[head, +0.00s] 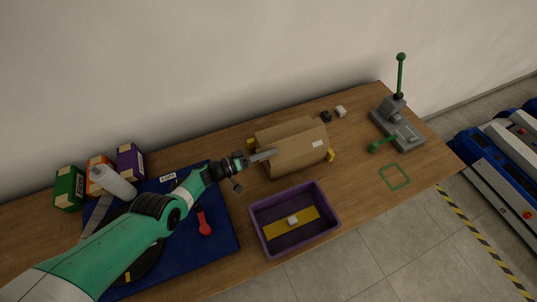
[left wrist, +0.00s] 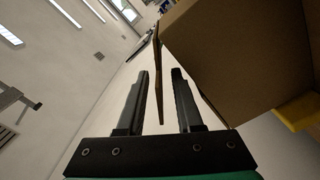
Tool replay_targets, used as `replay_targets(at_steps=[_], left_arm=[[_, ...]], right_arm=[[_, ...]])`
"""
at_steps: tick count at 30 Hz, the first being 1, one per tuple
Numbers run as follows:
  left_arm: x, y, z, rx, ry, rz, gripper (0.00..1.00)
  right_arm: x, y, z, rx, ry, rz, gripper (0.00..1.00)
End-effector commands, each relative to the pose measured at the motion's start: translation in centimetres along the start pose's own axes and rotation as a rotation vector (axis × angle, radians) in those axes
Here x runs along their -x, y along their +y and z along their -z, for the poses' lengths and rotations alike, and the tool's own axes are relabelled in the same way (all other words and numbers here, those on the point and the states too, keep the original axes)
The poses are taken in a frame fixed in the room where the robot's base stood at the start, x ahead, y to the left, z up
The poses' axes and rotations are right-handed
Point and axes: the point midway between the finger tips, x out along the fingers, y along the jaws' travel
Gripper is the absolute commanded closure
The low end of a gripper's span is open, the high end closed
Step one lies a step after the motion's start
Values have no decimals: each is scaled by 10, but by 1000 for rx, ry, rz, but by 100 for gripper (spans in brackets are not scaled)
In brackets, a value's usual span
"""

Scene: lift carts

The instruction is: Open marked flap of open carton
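The brown cardboard carton (head: 295,150) sits in the middle of the table, with a white label and yellow pieces at its ends. My left gripper (head: 264,156) is at the carton's left end. In the left wrist view the carton (left wrist: 240,50) fills the upper right, and a thin cardboard flap (left wrist: 158,75) seen edge-on reaches down between the fingers of the left gripper (left wrist: 158,100). The fingers are apart, with a visible gap on both sides of the flap. I cannot make out a mark on the flap. My right gripper is not in view.
A purple bin (head: 257,228) with a small white item inside stands in front of the carton. A grey lever press (head: 402,132) with green handles is at the right. A blue mat (head: 222,235), bottle (head: 112,183) and several boxes are at the left. Two small blocks lie behind.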

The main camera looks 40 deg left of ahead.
Motion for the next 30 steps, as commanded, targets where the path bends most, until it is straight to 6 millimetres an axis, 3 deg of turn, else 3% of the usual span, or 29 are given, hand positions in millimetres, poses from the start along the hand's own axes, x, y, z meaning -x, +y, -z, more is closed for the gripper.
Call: replay_targets(at_steps=[8, 12, 14, 30], left_arm=[[-3, 1, 1, 0, 1, 0, 67], [-2, 1, 1, 0, 1, 0, 92], [-2, 1, 1, 0, 1, 0, 100], [-2, 1, 1, 0, 1, 0, 100]], right_arm=[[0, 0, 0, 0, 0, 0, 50], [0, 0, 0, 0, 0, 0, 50], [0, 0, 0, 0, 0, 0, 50], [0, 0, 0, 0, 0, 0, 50]])
